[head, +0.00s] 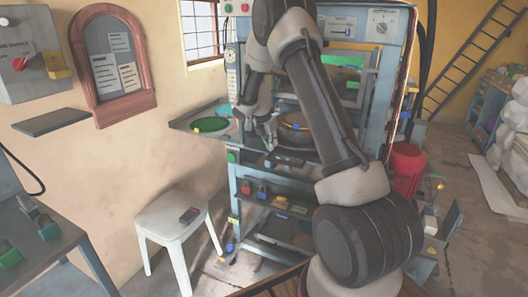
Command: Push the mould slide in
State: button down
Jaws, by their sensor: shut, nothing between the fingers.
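The blue-grey plate press (385,70) stands in the middle, largely covered by my arm. A round brown mould (292,122) sits at the press's mid-height opening, and the slide under it is mostly hidden by my arm. My gripper (270,146) is shut and empty, just left of the mould at about the same height. I cannot tell whether its fingertips touch the mould or the slide. How far out the slide stands is also unclear.
A side shelf with a green round mesh (209,124) juts left from the press. Lower shelves hold small coloured parts. A white stool (173,218) with a small dark device stands front left. A red drum (405,165) stands at the right. Floor at far right is partly clear.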

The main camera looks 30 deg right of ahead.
jog(key=shift+w+d, duration=0.8)
jog(key=shift+d, duration=0.25)
jog(key=shift+w+d, duration=0.8)
jog(key=shift+d, duration=0.2)
